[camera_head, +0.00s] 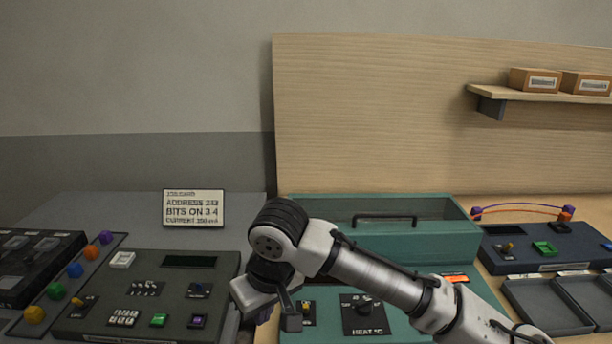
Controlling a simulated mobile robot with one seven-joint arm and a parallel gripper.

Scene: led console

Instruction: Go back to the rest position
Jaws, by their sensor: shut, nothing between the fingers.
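My arm reaches in from the lower right, and my gripper (289,318) points down at the lower middle. It is shut and empty. It hangs in front of the gap between the dark console (222,262) on the left and the teal station (408,326) on the right. My arm hides part of the teal station's front panel, which has a black dial (365,307) marked HEAT °C. I cannot tell how far the fingertips are above the surface.
A card (194,208) with printed settings stands behind the dark console. Several coloured knobs line a strip (97,270) at left. A teal lidded box (440,238) with a black handle stands behind my arm. At right are a blue unit (520,262) and grey trays (533,307).

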